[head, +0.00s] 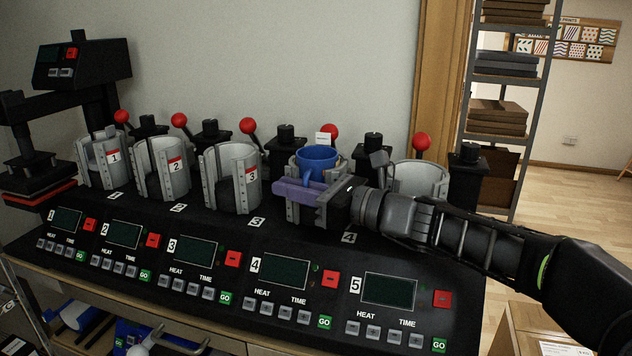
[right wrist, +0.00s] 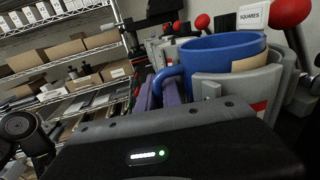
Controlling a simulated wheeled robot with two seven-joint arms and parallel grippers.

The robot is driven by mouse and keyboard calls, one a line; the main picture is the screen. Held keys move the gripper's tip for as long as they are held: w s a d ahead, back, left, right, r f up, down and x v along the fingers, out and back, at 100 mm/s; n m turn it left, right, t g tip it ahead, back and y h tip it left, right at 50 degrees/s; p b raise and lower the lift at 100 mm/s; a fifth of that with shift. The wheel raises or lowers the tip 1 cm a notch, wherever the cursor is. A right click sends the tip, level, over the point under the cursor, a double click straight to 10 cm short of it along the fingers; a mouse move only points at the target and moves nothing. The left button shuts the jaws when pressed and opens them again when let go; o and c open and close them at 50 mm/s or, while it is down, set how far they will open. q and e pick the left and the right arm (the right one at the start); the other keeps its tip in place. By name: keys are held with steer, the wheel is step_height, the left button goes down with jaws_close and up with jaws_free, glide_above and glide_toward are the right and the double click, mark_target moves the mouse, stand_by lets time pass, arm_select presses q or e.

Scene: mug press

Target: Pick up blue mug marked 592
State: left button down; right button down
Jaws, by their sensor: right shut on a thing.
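The blue mug (head: 317,157) sits upright inside the metal clamp of press 4, with its rim and handle showing above the clamp. In the right wrist view the mug (right wrist: 205,50) shows close up, with its handle between the purple fingers. No 592 mark is readable on it. My right gripper (head: 298,191) reaches in from the right and is shut on the mug's handle, in front of the clamp. Its fingers also show in the right wrist view (right wrist: 162,92). The clamp hides the mug's lower body. My left gripper is not in view.
Presses 1 (head: 112,162), 2 (head: 160,168) and 3 (head: 232,178) stand to the left, and press 5 (head: 420,178) stands right, behind my arm. Red-knobbed levers rise beside them. A white card reading SQUARES (right wrist: 252,17) stands behind the mug. Air above the clamps is clear.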

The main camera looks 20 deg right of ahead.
step_height(320, 180, up, 10)
steer(key=p, duration=0.1)
stand_by(0.5)
stand_by(0.6)
